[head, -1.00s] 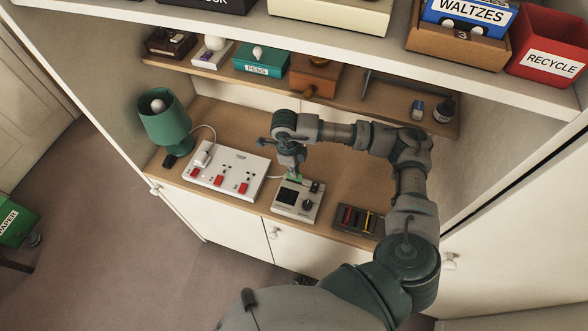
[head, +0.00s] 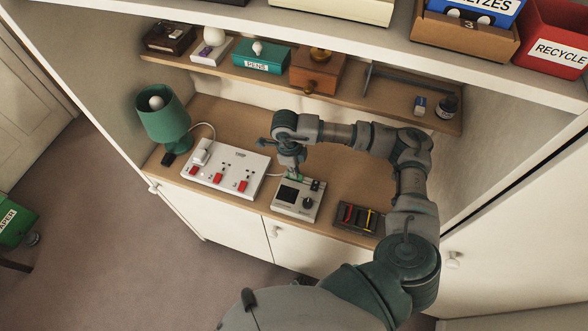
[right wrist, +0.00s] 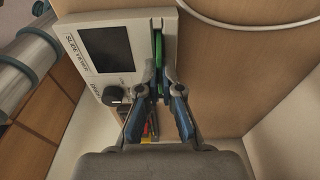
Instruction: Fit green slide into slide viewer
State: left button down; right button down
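I cannot tell how deep the slide is in the slot. Only a bit of green shows in the head view. My left gripper is not in view.
A power strip (head: 226,168) with red switches lies left of the viewer, near a green lamp (head: 164,118). A dark tray (head: 355,217) with coloured slides is to the right. A shelf with small boxes, including a teal pens box (head: 260,58), hangs above.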

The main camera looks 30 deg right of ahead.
jog(key=shift+f+b, duration=0.8)
jog(key=shift+f, duration=0.2)
jog(key=c, duration=1)
grip_release()
jog(key=shift+r+p, duration=2.05)
jog(key=shift+r, duration=1.5)
